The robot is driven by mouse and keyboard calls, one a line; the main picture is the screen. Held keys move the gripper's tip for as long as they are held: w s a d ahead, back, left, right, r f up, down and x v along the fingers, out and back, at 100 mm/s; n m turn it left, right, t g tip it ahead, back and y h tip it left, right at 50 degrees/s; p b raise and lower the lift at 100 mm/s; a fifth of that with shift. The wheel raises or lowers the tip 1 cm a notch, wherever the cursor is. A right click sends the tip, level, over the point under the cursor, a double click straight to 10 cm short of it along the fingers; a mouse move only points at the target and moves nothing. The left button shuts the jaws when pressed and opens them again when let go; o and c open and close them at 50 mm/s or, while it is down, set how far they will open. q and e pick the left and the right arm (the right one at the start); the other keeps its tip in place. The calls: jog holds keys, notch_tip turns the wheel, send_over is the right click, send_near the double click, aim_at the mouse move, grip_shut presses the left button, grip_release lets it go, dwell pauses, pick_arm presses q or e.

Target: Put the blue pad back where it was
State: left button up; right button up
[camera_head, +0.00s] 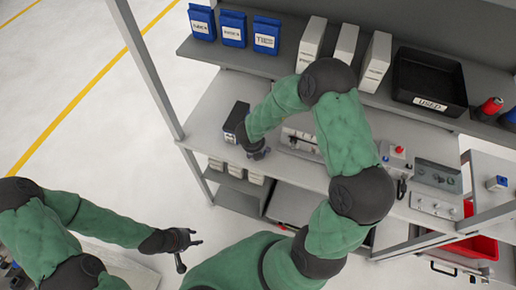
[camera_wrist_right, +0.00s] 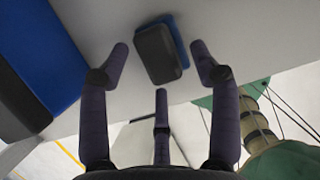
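In the right wrist view a small dark pad with a blue layer (camera_wrist_right: 176,38) lies against the grey bench surface, just beyond my fingertips. My right gripper (camera_wrist_right: 160,72) is open, with its fingers spread and the pad between and beyond their tips. I see no finger clearly closed on it. In the head view my right gripper (camera_head: 259,153) is low at the bench's front edge, beside a dark box; the pad cannot be made out there. My left gripper (camera_head: 190,250) is open and empty over the floor, away from the bench.
The dark box (camera_head: 236,120) stands on the bench (camera_head: 212,105); a large blue and dark object (camera_wrist_right: 45,50) is close at left in the right wrist view. The shelf holds blue boxes (camera_head: 233,28), white boxes (camera_head: 375,62) and a black USED tray (camera_head: 430,104). Fixtures (camera_head: 436,175) occupy the bench's right.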

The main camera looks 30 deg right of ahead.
jog(key=shift+r, duration=0.3)
jog(key=p+v, duration=0.3)
jog(key=v, duration=0.9)
jog(key=s+a+f+n+t+y, duration=0.15)
jog(key=f+n, duration=0.45)
jog(key=n, duration=0.6)
jog(key=a+f+n+y, duration=0.1)
jog(key=a+f+n, duration=0.2)
jog(key=f+n, duration=0.55)
jog(key=s+a+f+n+g+y, duration=0.1)
jog(key=s+a+n, duration=0.3)
jog(key=n, duration=0.7)
jog(key=s+a+f+n+g+y, duration=0.2)
jog(key=s+a+n, duration=0.3)
jog(key=s+n, duration=0.3)
jog(key=f+n+y, duration=0.1)
jog(key=n, duration=0.2)
jog(key=shift+s+a+f+y, duration=0.25)
jog(key=shift+s+f+y, duration=0.1)
jog(key=shift+g, duration=0.25)
